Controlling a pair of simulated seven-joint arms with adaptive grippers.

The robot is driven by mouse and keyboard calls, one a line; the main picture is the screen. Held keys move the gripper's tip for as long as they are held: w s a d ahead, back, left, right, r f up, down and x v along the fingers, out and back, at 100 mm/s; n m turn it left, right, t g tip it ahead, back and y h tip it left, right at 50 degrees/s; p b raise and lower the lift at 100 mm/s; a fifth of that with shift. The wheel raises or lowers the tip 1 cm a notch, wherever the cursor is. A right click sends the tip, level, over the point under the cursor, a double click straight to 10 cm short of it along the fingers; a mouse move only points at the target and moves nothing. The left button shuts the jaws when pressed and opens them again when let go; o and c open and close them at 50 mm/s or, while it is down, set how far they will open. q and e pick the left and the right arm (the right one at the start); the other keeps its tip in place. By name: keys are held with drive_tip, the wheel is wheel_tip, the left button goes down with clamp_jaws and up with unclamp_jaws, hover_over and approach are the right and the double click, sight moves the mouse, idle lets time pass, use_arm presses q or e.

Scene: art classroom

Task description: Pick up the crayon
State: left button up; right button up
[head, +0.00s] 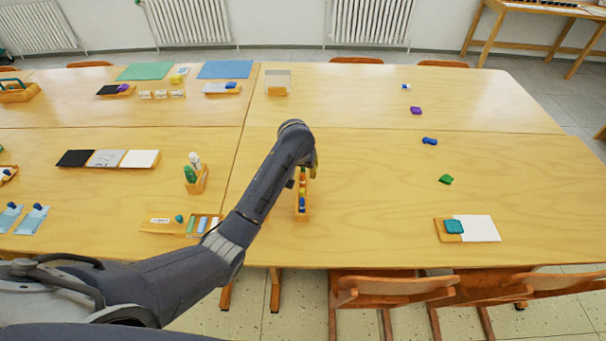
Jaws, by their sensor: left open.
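A narrow wooden holder (302,216) stands on the table below the end of my left arm. Several small coloured pieces, which look like crayons (302,201), sit in it in a row, with yellow and blue ones showing. My left gripper (313,162) is over the far end of the holder and is open. My own wrist hides most of the gripper and the holder's far end, so I cannot tell whether the fingers are around or touching a crayon. My right gripper is out of view.
Small blue (429,141), purple (415,110) and green (446,179) pieces lie apart on the right. A teal block (454,226) rests by white paper. A clear box (278,82) stands behind. A wooden holder (202,180) with bottles is left of my arm.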

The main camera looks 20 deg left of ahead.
use_arm(q)
drive_tip(key=shift+w+f, duration=0.15)
drive_tip(key=shift+f, duration=0.1)
drive_tip(key=shift+c, duration=0.3)
clamp_jaws()
